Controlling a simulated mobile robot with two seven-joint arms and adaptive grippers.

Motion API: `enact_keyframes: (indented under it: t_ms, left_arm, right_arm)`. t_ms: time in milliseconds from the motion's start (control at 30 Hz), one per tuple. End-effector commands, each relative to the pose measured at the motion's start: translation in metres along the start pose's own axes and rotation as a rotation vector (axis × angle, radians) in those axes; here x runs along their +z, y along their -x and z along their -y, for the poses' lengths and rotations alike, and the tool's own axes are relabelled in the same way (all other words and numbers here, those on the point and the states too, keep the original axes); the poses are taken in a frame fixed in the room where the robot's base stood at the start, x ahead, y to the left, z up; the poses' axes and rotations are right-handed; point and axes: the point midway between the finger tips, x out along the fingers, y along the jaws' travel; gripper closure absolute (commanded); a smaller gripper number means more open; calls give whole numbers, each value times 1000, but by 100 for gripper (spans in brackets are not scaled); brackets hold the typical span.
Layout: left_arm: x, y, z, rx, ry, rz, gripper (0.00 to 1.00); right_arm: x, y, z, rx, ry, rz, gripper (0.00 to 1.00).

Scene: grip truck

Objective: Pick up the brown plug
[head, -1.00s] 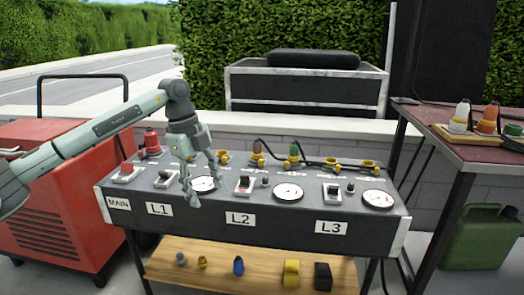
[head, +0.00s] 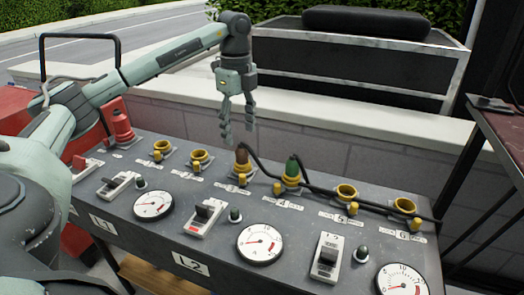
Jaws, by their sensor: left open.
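The brown plug (head: 242,160) stands upright in a yellow-ringed socket in the back row of the grey distribution panel (head: 340,215). A black cable runs from it to the right. My left gripper (head: 238,132) points down just above and behind the plug as seen in the head view, with its two fingers apart and nothing between them. I cannot tell the exact gap to the plug. My right gripper is not in view.
A green plug (head: 291,167) with its cable stands right of the brown one. Switches and gauges (head: 261,243) fill the panel front. A low wall (head: 330,150) stands behind.

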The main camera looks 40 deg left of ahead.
Motion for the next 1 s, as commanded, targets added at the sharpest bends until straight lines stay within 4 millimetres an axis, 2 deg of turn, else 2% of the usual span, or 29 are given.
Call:
enact_keyframes:
  t_ms: [267, 600, 700, 933, 1000]
  left_arm:
    - [-1, -26, -1, 2, 0, 0, 41]
    - [-8, -71, -3, 3, 0, 0, 41]
    - [-8, -77, -3, 0, 0, 0, 41]
    - [-8, -78, -2, 0, 0, 0, 41]
    - [-8, -78, -2, 0, 0, 0, 50]
  right_arm:
    - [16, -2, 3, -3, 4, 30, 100]
    - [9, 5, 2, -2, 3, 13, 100]
    - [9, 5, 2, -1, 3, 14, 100]
    - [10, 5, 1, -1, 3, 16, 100]
    - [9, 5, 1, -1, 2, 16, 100]
